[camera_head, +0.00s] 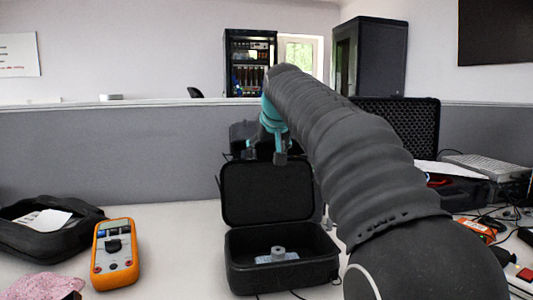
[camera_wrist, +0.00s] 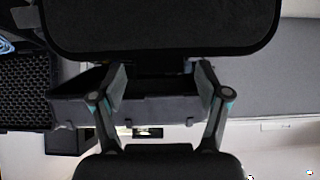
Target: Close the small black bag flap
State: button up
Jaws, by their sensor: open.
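The small black bag (camera_head: 282,281) stands open on the table in the middle of the head view. Its flap (camera_head: 268,192) stands upright at the back edge. A grey round piece (camera_head: 279,253) on a pale base lies inside the bag. My gripper (camera_head: 265,151) is at the top edge of the flap, apparently behind it, with its fingers apart and nothing visible between them. In the wrist view, the dark flap (camera_wrist: 160,25) fills the top, and my open gripper (camera_wrist: 161,78) shows its two fingers below it. I cannot tell whether they touch the flap.
An orange multimeter (camera_head: 116,254) and a larger black bag (camera_head: 45,226) stand to the left, with a pink cloth (camera_head: 40,284) in front. A black foam-lined case lid (camera_head: 410,127) and electronics (camera_head: 490,165) are at right. A grey partition (camera_head: 110,155) runs behind the table.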

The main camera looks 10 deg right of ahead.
jog(key=shift+w+f, duration=0.25)
jog(key=shift+w, duration=0.05)
jog(key=shift+c, duration=0.2)
grip_shut()
jog(key=shift+a, duration=0.1)
